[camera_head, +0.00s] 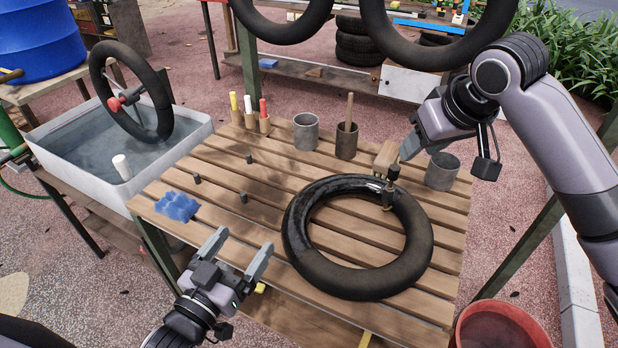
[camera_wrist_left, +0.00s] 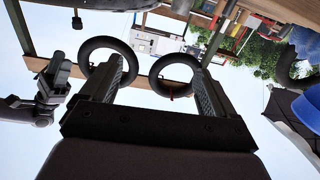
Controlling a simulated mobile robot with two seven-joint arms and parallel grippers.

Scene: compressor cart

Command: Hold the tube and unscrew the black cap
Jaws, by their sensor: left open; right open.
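A black inner tube (camera_head: 300,240) lies flat on the slatted wooden table, its upper part shiny and wet-looking. Its metal valve (camera_head: 387,197) stands at the tube's upper right, and a black cap (camera_head: 393,173) appears on top of it. My right gripper (camera_head: 402,154) is open just above and behind the cap, next to a tan wooden block; its fingers partly hide each other, and I cannot tell whether they touch anything. My left gripper (camera_head: 244,249) is open and empty at the table's front left edge, apart from the tube. Its two fingers show in the left wrist view (camera_wrist_left: 155,85).
Grey cups (camera_head: 306,131) and colored markers stand along the back. A water basin (camera_head: 60,150) is at left, a red bucket (camera_head: 500,325) at lower right.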

